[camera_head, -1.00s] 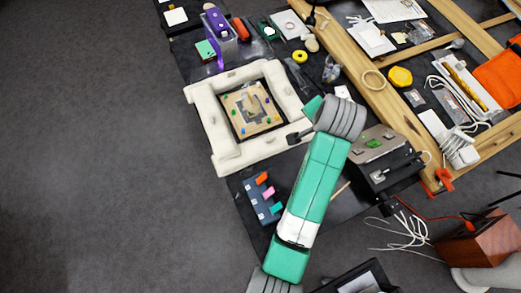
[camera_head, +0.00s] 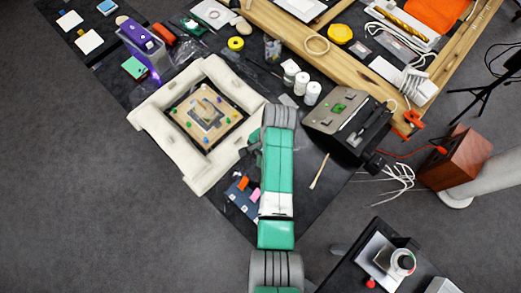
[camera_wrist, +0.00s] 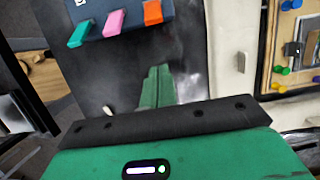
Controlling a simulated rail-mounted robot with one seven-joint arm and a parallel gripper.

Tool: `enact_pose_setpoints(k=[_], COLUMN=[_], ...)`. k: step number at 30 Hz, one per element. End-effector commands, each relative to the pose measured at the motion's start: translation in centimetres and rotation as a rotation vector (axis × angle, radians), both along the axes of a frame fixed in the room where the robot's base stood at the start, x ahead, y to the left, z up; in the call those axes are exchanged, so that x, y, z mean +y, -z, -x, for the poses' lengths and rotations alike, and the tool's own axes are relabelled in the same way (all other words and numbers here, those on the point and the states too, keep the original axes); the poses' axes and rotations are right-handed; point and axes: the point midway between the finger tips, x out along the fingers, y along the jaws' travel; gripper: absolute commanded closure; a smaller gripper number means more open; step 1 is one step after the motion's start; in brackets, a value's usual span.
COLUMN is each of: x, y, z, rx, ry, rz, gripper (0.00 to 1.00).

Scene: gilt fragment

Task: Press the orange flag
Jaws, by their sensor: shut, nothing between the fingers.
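The orange flag (camera_head: 243,183) stands at the far end of a dark blue block (camera_head: 234,190) on the black table. It also shows at the top of the wrist view (camera_wrist: 153,12). Beside it are a pink flag (camera_wrist: 115,22) and a teal flag (camera_wrist: 80,33); in the head view the arm hides the teal one. My gripper (camera_wrist: 159,70) shows two green fingers together and empty. In the wrist view its tips are below the orange flag, apart from it, over bare table. In the head view the fingers are hard to make out.
A cream frame (camera_head: 155,122) around a board with coloured pegs stands left of my arm. A dark box with a green patch (camera_head: 345,118) and several white jars (camera_head: 302,81) are to the right. A wooden stick (camera_head: 319,171) lies on the table. Grey floor lies left.

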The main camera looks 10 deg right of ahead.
Motion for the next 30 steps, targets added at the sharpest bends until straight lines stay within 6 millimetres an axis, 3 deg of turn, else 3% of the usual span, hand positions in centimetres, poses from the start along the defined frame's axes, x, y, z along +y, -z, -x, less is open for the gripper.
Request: enact_pose_setpoints(k=[3, 8, 9, 15, 30], x=[0.6, 1.3, 1.9, 3.3, 3.5], y=[2.7, 5.7, 4.4, 3.2, 3.0], z=[0.6, 1.2, 1.6, 2.9, 3.1], rx=[0.003, 0.002, -0.003, -0.002, -0.005], ry=[-0.001, -0.001, -0.003, -0.001, 0.004], rz=[-0.001, -0.001, 0.0, 0.001, 0.004], gripper=[1.0, 1.0, 1.0, 1.0, 1.0])
